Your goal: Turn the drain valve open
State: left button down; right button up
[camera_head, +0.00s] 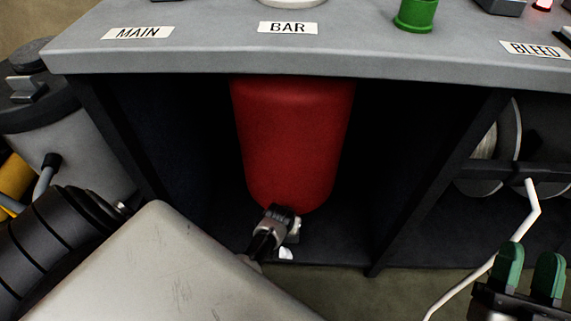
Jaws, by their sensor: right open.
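A red tank (292,140) stands in the dark bay under the grey bench top. At its lower end is a small metal fitting with a black part, which looks like the drain valve (278,222). A pale panel in the foreground hides part of what lies below it. I cannot tell which way the valve is turned. My right gripper (529,272) is at the lower right, with two green fingertips apart and nothing between them. It is well to the right of the valve and does not touch it. My left gripper does not show.
The grey bench top (340,52) overhangs the bay, with MAIN, BAR and BLEED labels and a green knob (415,14). A thin white line (490,262) runs beside my right gripper. A grey canister (65,150) stands at the left. Dark walls flank the tank.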

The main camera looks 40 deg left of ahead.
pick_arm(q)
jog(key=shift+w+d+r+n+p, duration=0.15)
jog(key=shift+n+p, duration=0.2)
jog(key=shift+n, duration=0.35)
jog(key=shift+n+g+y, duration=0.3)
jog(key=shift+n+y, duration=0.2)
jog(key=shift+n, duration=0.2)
pick_arm(e)
jog(key=shift+w+d+f+g+h, duration=0.1)
jog(key=shift+w+f+g+h, duration=0.15)
jog(key=shift+f+g, duration=0.35)
jog(key=shift+w+f+g+h, duration=0.2)
jog(key=shift+w+f+g, duration=0.05)
jog(key=shift+f+g, duration=0.3)
jog(key=shift+w+d+f+g+h, duration=0.1)
jog(key=shift+w+f+g+h, duration=0.15)
jog(key=shift+f+g, duration=0.35)
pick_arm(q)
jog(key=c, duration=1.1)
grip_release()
pick_arm(e)
jog(key=shift+f, duration=0.1)
